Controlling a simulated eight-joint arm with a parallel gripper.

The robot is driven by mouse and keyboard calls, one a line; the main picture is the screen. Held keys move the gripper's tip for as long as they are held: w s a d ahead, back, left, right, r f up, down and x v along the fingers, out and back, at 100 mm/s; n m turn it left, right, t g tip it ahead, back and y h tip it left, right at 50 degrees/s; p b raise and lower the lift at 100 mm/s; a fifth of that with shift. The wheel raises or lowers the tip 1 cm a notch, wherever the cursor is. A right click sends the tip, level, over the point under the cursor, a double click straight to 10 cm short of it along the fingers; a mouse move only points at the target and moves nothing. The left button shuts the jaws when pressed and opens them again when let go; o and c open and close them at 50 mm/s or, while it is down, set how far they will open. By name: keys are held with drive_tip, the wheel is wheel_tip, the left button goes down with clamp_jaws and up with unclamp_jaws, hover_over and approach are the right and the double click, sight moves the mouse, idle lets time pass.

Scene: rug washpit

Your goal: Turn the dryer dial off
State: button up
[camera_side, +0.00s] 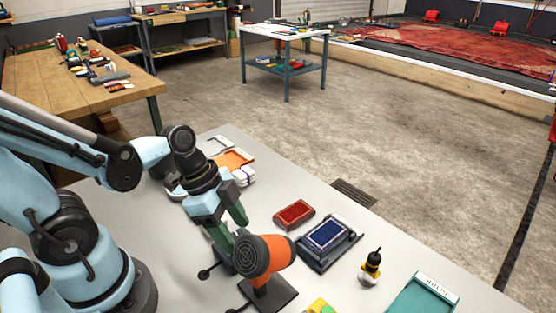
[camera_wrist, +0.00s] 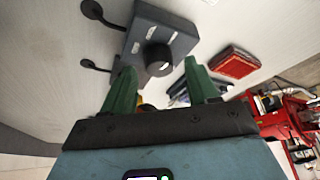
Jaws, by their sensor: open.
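The dryer dial is a round black knob (camera_wrist: 158,58) on a dark grey box (camera_wrist: 172,36) in the wrist view. My gripper (camera_wrist: 159,68) has its green fingers open on either side of the knob in the picture. The knob shows a gap to each finger, and I cannot tell how far ahead of the tips it is. In the side view my gripper (camera_side: 232,232) points down beside an orange dryer (camera_side: 280,252) with a dark round grille on a black base. The dial box is not clearly seen there, hidden around the gripper and dryer.
Two black cable ends (camera_wrist: 87,65) lie left of the box. A red pad (camera_side: 295,213) and a blue pad (camera_side: 327,235) on a dark tray lie right of the dryer. A black-and-yellow bottle (camera_side: 371,268) and a green tray (camera_side: 422,298) stand farther right.

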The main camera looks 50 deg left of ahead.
drive_tip(key=shift+d+f, duration=0.15)
drive_tip(key=shift+f, duration=0.3)
drive_tip(key=c, duration=1)
